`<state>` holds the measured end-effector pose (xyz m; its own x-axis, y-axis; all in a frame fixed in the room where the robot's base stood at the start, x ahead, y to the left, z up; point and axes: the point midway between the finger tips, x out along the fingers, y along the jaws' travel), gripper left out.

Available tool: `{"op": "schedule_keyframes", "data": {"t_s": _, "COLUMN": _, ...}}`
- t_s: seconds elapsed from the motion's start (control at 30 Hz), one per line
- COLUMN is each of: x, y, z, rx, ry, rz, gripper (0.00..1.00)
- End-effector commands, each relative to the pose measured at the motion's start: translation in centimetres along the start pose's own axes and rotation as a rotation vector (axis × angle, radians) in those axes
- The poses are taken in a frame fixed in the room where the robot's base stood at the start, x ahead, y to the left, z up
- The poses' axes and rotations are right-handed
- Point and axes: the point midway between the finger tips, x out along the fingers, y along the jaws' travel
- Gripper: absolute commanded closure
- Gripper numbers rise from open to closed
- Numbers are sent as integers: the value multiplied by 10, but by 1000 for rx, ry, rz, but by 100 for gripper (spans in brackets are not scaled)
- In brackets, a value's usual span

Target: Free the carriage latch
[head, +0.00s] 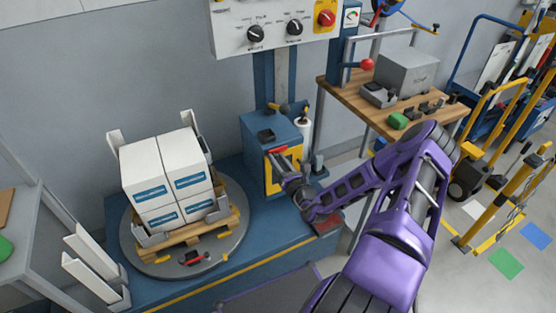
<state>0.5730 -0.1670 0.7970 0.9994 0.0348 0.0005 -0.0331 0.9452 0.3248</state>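A blue carriage box (262,128) with a yellow front panel (271,178) stands at the foot of the blue mast (275,75). A small red-handled lever (278,150) sticks out near the top of its front; it looks like the latch, but I cannot be sure. My gripper (290,176) is at the end of my purple arm, close in front of the yellow panel and just below the red lever. The fingers are small and partly merge with the carriage parts, so I cannot tell whether they touch anything or are open.
White cartons (168,178) stand on a wooden pallet on the round turntable (150,262) at left. A control panel (275,25) hangs above the carriage. A wooden workbench (345,93) is right, with yellow rails (510,190) beyond. A grey shelf (22,200) stands far left.

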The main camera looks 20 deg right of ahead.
Motion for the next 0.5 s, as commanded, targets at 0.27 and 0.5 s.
{"op": "schedule_keyframes", "data": {"t_s": 0.27, "x": 0, "y": 0, "z": 0, "rx": -1, "ry": 0, "rz": 0, "gripper": 41}}
{"op": "schedule_keyframes", "data": {"t_s": 0.5, "x": -9, "y": 0, "z": 0, "rx": -1, "ry": 3, "rz": -1, "gripper": 41}}
